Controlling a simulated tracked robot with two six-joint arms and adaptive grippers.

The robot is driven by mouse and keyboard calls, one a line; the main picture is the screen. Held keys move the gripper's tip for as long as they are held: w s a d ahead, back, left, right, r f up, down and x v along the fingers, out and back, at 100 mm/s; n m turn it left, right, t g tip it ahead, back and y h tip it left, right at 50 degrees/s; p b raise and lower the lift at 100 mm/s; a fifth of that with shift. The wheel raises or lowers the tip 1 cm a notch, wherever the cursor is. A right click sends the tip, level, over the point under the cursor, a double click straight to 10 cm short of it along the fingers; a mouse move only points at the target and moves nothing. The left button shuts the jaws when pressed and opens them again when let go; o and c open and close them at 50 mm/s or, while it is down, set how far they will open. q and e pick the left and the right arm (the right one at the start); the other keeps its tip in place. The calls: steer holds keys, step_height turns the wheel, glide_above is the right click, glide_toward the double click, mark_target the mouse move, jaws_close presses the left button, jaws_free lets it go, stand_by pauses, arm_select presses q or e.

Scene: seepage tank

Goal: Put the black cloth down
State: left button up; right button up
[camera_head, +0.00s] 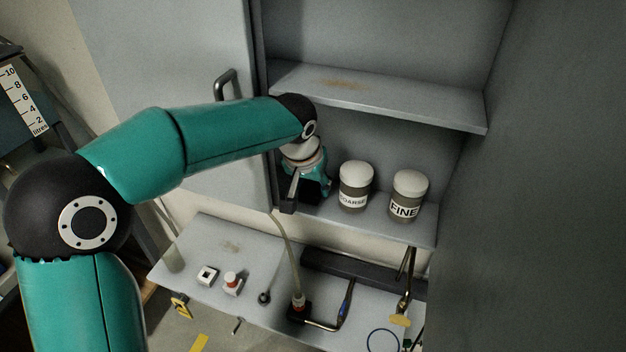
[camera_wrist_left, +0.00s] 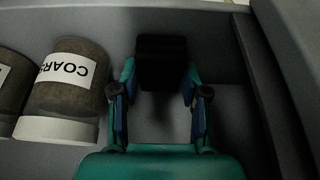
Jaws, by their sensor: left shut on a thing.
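My left gripper (camera_head: 313,182) reaches into the open wall cabinet, over the left part of its lower shelf (camera_head: 389,224). In the left wrist view, the black cloth (camera_wrist_left: 161,62) is a dark, folded-looking bundle between the fingertips of my left gripper (camera_wrist_left: 160,82). The gripper is shut on it. The cloth's underside is hidden, so I cannot tell whether it touches the shelf. In the head view the arm and gripper largely hide the cloth. My right gripper is not in view.
The COARSE jar (camera_head: 355,187) stands just right of the gripper, with the FINE jar (camera_head: 408,196) beyond it. An upper shelf (camera_head: 385,96) lies above. The open cabinet door (camera_head: 175,90) is at left. A grey bench (camera_head: 215,255) with small parts and a hose lies below.

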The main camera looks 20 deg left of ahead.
mark_target(308, 195)
arm_select(q)
steer(key=shift+f, duration=0.1)
steer(key=shift+f+b, duration=0.2)
steer(key=shift+b, duration=0.1)
steer(key=o, duration=0.9)
steer(key=shift+o, duration=0.2)
steer(key=shift+r, duration=0.1)
steer(key=shift+r, duration=0.1)
steer(key=v, duration=0.7)
steer(key=shift+s+r, duration=0.1)
steer(key=shift+r, duration=0.05)
